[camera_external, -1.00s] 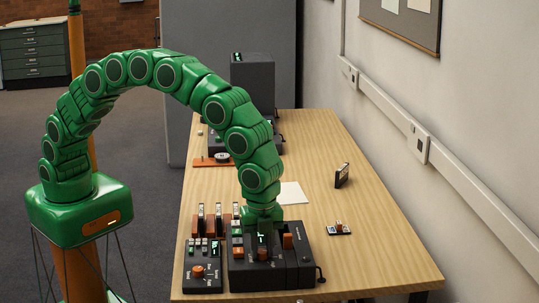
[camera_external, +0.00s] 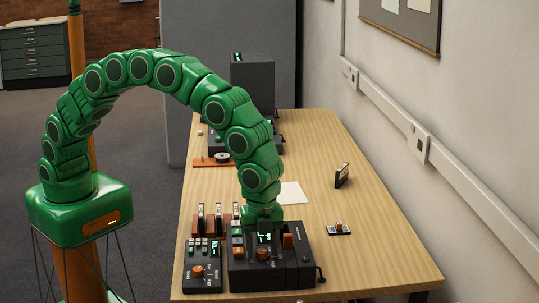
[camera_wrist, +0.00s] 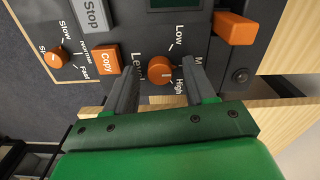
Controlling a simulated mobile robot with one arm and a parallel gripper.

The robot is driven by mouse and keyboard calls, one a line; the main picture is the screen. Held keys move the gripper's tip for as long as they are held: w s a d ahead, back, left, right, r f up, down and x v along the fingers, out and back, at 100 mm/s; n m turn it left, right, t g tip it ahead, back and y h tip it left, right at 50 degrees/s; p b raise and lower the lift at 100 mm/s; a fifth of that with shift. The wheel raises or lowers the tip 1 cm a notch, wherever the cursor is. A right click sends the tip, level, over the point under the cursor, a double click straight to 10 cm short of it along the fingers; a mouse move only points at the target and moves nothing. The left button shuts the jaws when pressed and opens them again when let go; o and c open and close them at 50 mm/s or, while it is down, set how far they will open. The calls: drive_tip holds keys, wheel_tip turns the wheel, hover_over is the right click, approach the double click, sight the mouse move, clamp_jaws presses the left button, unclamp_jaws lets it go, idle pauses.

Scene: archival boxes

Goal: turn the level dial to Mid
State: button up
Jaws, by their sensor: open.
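The level dial (camera_wrist: 160,68) is a round orange knob on a dark panel, with "Low", "High" and a partly hidden label starting with "M" to its right in the wrist view. "Level" is printed to its left. My gripper (camera_wrist: 158,64) is open, one finger on each side of the knob, with gaps between. Which mark the dial points to is hard to tell. In the external view the dial (camera_external: 262,254) is on the front of the dark machine (camera_external: 284,272), just below my gripper.
An orange Copy button (camera_wrist: 106,60), a grey Stop button (camera_wrist: 92,14) and a speed dial (camera_wrist: 56,57) lie left of the level dial. An orange block (camera_wrist: 235,28) stands at upper right. A crank (camera_external: 320,275) juts from the machine's right side. The table's right part is mostly clear.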

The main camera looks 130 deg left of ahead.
sight(262, 248)
drive_tip(key=shift+r, duration=0.1)
wheel_tip(262, 248, up, 8)
drive_tip(key=shift+f, duration=0.25)
idle(0.4)
